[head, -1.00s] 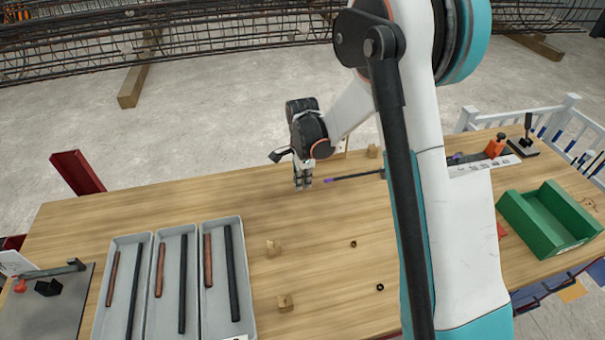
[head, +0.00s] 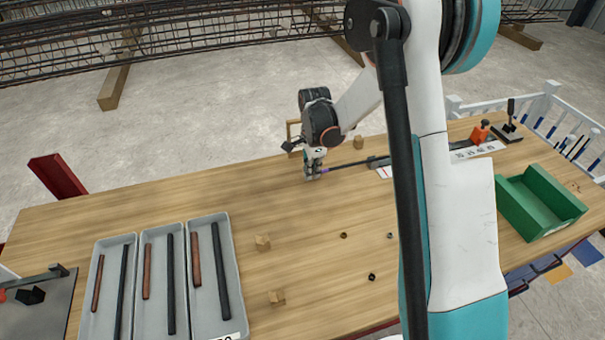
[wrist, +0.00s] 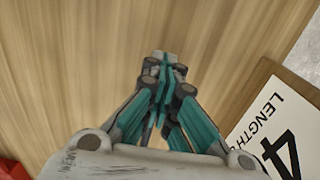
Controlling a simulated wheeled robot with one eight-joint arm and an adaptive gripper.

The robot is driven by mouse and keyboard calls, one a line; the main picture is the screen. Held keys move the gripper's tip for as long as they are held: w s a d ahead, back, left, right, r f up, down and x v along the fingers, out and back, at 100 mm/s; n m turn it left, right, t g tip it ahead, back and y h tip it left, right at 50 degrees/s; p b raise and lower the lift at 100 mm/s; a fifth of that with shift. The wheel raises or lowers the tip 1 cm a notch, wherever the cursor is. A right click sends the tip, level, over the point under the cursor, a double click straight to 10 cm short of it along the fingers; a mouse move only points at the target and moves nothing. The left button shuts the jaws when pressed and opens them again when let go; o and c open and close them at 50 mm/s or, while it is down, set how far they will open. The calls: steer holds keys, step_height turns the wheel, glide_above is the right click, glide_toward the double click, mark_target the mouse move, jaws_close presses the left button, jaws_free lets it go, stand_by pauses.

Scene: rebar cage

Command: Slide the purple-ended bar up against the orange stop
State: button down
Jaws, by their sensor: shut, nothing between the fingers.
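The dark bar with the purple end (head: 326,170) lies along the far side of the table, its purple end pointing left. Its right part passes behind my arm, so its far end is hidden. The orange stop (head: 480,132) stands farther right, beyond a white marked strip (head: 478,150). My gripper (head: 312,174) is shut and empty, low at the table, just left of the purple end and seemingly against it. In the wrist view my gripper (wrist: 163,115) has its fingers together; the bar cannot be made out there.
A "LENGTH 4" sign (wrist: 275,125) lies right of the fingers in the wrist view. Grey trays (head: 190,225) with bars stand front left. Wooden blocks (head: 262,243) and small dark nuts (head: 343,235) lie mid-table. A green bin (head: 510,205) is at right.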

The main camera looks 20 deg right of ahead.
mark_target(347, 166)
steer(key=d, duration=1.1)
steer(key=shift+d, duration=0.3)
steer(key=shift+a, duration=0.1)
